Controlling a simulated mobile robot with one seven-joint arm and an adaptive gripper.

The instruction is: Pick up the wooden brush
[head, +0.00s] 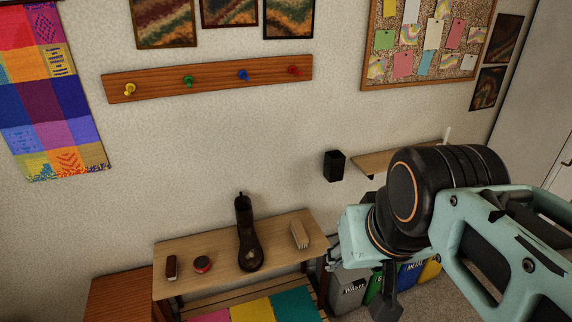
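A light tan, block-shaped object (299,235), which looks like the wooden brush, lies near the right end of a wooden bench top (220,241). A brown boot (249,240) stands to its left. A small dark reddish-brown block (171,268) lies at the bench's left end; I cannot tell exactly what it is. A round red tin (202,264) sits beside it. My gripper (386,300) shows only as a dark part below my arm, right of the bench and apart from the brush. Its fingers cannot be made out clearly.
Labelled bins (349,290) stand right of the bench, partly behind my arm. A peg rail (215,80) hangs over the bench. Coloured panels (252,309) lie under the top.

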